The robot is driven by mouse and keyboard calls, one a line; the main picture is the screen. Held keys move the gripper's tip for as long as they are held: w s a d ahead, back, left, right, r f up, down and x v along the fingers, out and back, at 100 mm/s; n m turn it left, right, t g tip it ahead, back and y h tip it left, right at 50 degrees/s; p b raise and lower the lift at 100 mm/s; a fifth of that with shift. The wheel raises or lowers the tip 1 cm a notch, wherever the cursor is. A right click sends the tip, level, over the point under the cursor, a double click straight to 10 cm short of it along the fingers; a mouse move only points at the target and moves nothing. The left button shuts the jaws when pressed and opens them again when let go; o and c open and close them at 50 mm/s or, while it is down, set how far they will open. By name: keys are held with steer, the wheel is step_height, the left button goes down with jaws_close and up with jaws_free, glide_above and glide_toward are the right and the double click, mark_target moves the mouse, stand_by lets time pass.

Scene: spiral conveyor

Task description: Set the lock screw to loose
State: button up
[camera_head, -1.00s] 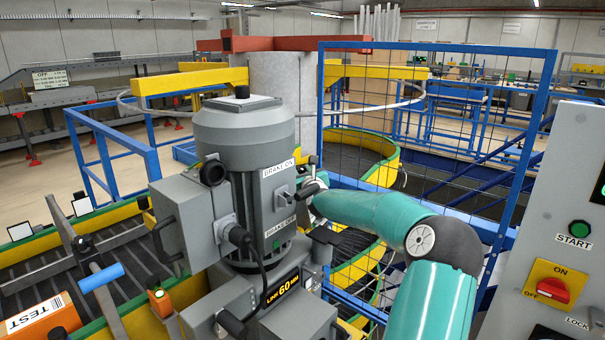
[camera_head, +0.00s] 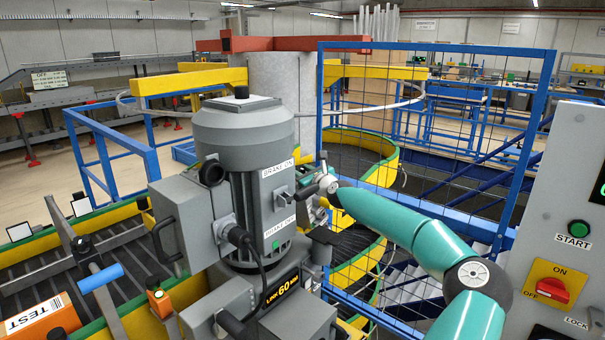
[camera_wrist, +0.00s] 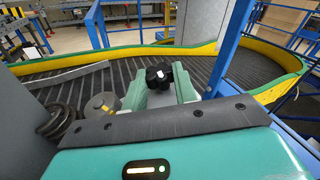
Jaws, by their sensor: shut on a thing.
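A black lobed knob with a white mark, which looks like the lock screw (camera_wrist: 160,75), is in the middle of the wrist view. My gripper (camera_wrist: 160,90) is shut on it, with one teal finger on each side. The lower part of the knob and its shaft are hidden by the fingers and the gripper body. In the head view, my gripper (camera_head: 318,205) is just right of the grey motor (camera_head: 245,135), largely hidden behind the brake lever and the arm. The knob cannot be made out clearly there, and no loose or tight marking is readable.
The motor's brake lever (camera_head: 318,186) sticks out close to my wrist. A blue mesh fence (camera_head: 430,130) stands behind the arm. A control panel (camera_head: 555,220) is at the right. The dark spiral conveyor with a yellow-green edge (camera_wrist: 265,93) curves behind the knob.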

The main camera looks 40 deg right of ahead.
steer(key=n+y, duration=0.1)
steer(key=y, duration=0.1)
steer(key=n+y, duration=0.1)
steer(key=y, duration=0.1)
steer(key=n+y, duration=0.2)
steer(key=shift+d+r, duration=0.2)
steer(key=shift+d, duration=0.2)
steer(key=shift+d+n+g+y, duration=0.15)
steer(key=shift+n+g+y, duration=0.75)
steer(key=shift+n+y, duration=0.65)
steer(key=shift+n+g+y, duration=0.25)
steer(key=shift+g+y, duration=0.05)
steer(key=shift+y, duration=0.35)
steer(key=o, duration=1)
steer(key=shift+w+f, duration=0.1)
steer(key=shift+f, duration=0.05)
